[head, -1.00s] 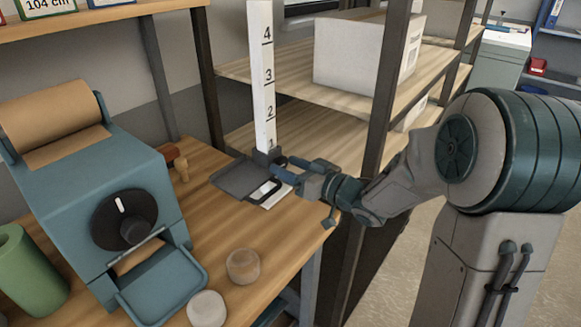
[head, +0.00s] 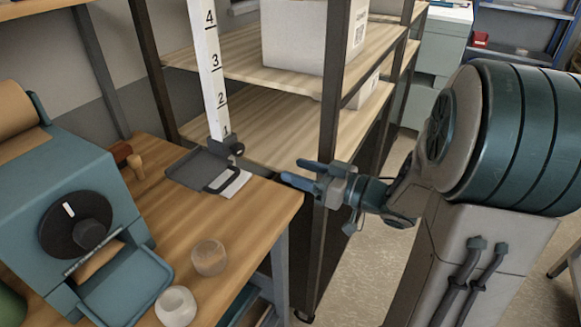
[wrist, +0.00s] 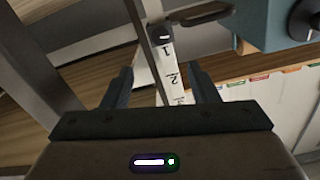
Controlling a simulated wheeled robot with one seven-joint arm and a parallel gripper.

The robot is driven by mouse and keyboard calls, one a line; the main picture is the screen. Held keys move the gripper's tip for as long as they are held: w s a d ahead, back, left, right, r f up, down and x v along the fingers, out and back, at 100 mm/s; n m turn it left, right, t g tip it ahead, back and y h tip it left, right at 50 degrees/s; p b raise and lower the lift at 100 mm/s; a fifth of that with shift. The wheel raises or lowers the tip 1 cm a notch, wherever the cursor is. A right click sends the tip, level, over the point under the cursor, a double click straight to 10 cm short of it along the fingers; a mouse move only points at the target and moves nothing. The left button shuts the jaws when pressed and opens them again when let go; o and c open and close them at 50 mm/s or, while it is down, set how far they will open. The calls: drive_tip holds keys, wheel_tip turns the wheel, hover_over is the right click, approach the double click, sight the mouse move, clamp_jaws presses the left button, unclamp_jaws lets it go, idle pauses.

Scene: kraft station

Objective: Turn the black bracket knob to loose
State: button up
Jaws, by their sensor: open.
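The black bracket knob (head: 236,146) sits at the foot of a white numbered upright scale (head: 206,70), beside a dark grey tray (head: 190,172) with a looped handle. Its setting cannot be read at this size. My gripper (head: 291,170) is open and empty, to the right of the knob and clear of it, pointing toward it. In the wrist view, the two fingers (wrist: 158,75) stand apart on either side of the scale as seen. A dark bracket part (wrist: 160,34) shows at the scale's numbered end.
A teal machine (head: 60,190) with a black dial and paper roll stands at the left. A shelf post (head: 330,120) rises close behind my gripper.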

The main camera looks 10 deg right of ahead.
sight(242, 151)
drive_tip(key=w+a+m+p, duration=0.1)
drive_tip(key=w+a+p, duration=0.2)
drive_tip(key=p, duration=0.2)
drive_tip(key=w+a+m+g+y+p, duration=0.1)
drive_tip(key=w+a+p, duration=0.2)
drive_tip(key=p, duration=0.3)
drive_tip(key=w+a+m+g+p, duration=0.1)
drive_tip(key=w+a+p, duration=0.2)
drive_tip(key=a+p, duration=0.2)
drive_tip(key=shift+m+y+p, duration=0.3)
drive_tip(key=shift+p, duration=0.1)
idle(0.3)
drive_tip(key=shift+f, duration=0.1)
drive_tip(key=c, duration=1)
